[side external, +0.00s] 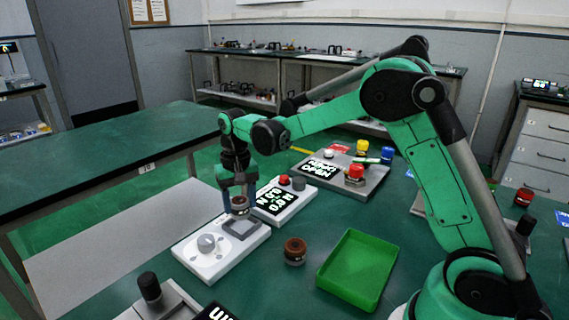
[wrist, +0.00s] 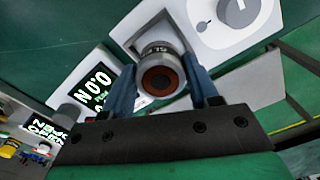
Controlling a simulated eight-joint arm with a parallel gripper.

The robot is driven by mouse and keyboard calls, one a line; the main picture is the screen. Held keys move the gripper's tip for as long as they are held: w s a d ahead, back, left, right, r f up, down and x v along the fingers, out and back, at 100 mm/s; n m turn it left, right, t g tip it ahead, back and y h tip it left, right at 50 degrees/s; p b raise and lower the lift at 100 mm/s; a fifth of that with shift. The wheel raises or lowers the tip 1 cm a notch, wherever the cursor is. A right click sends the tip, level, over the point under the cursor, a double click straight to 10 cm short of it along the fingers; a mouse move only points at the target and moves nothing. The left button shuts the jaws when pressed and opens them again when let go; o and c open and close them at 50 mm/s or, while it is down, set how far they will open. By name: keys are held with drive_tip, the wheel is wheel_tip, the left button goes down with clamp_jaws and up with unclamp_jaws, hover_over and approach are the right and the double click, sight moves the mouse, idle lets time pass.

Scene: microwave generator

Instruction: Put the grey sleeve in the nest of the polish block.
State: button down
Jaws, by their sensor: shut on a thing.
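My gripper (side external: 238,204) points down over the white polish block (side external: 196,255), shut on a short round sleeve. In the wrist view the sleeve (wrist: 157,52) has a grey metallic body and a brown ring round a dark bore at its near end. It sits between the two blue fingers of my gripper (wrist: 168,82). The square grey nest (side external: 247,232) is at the block's far right end, directly below the sleeve. In the wrist view the nest's pale frame (wrist: 133,28) shows behind the sleeve. The sleeve looks upright; I cannot tell whether its lower end touches the nest.
A grey knob (side external: 206,243) stands on the block. A white device with a display (side external: 283,201) is close behind the gripper. A black-knobbed device (side external: 150,290) is in front.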

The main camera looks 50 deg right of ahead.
sight(241, 217)
drive_tip(key=shift+f, duration=1.7)
drive_tip(key=shift+f, duration=0.25)
drive_tip(key=shift+f, duration=0.35)
drive_tip(key=shift+c, duration=1.1)
unclamp_jaws()
wheel_tip(241, 217, up, 12)
drive_tip(key=shift+r, duration=0.1)
drive_tip(key=shift+s+r, duration=0.1)
drive_tip(key=shift+r, duration=0.45)
drive_tip(key=s+a+f+n+t, duration=0.2)
drive_tip(key=s+n+t, duration=0.3)
drive_tip(key=s, duration=0.9)
drive_tip(key=shift+a+t, duration=0.7)
drive_tip(key=shift+t, duration=0.4)
